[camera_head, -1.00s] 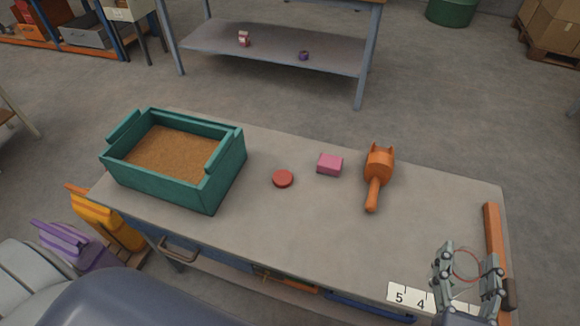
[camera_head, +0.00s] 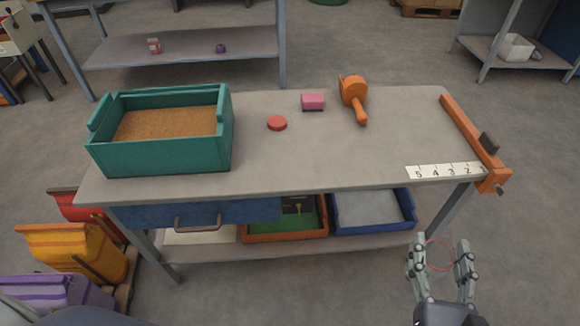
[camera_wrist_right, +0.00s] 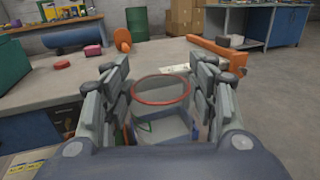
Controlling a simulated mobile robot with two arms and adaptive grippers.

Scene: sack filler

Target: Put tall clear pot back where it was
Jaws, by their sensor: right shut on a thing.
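The tall clear pot (camera_wrist_right: 163,115) is a see-through vessel with a red rim. My right gripper (camera_head: 441,254) is shut on it, with a finger on each side, as the right wrist view (camera_wrist_right: 160,95) shows. In the head view only the pot's thin red rim (camera_head: 440,243) shows clearly between the fingers. The pot is held in front of the workbench's near edge, toward the right, over the floor and apart from the bench. The right wrist view shows its rim facing up. My left gripper is not in view.
The workbench (camera_head: 330,160) holds a teal bin of brown grain (camera_head: 160,155), a red disc (camera_head: 277,123), a pink block (camera_head: 312,101), an orange scoop (camera_head: 353,92), a numbered strip (camera_head: 443,171) and an orange bar (camera_head: 468,130). Blue (camera_head: 375,229) and orange-rimmed trays (camera_head: 285,236) sit below.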

